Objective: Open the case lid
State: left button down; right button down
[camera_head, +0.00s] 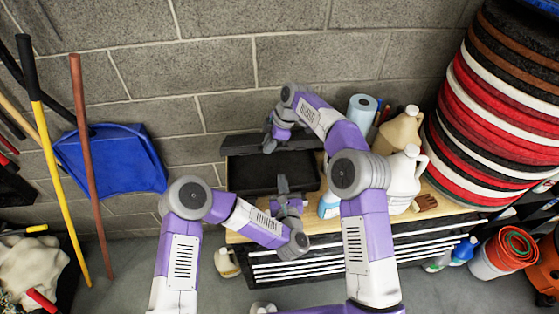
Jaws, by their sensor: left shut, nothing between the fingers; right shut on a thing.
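The black case (235,178) sits on the wooden top of the cart, and its dark inside shows. Its lid (238,147) stands raised along the back edge, by the wall. My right gripper (269,145) comes from above and behind, and is shut on the lid near its middle; the arm and wrist hide part of the contact. My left gripper (282,181) is shut and empty over the front right part of the case. Whether it touches the case cannot be told.
A blue-topped roll (362,106), a beige jug (399,131) and a white jug (405,175) stand right of the case. A blue-labelled bottle (327,207) is near its front right. Stacked round pads (490,105) rise at right. The block wall is close behind.

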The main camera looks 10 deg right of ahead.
jog(key=shift+w+d+f, duration=0.25)
jog(key=shift+d+f, duration=0.05)
pick_arm(q)
jog(key=w+r, duration=0.2)
jog(key=w, duration=0.5)
jog(key=shift+r, duration=0.2)
jog(key=shift+w, duration=0.1)
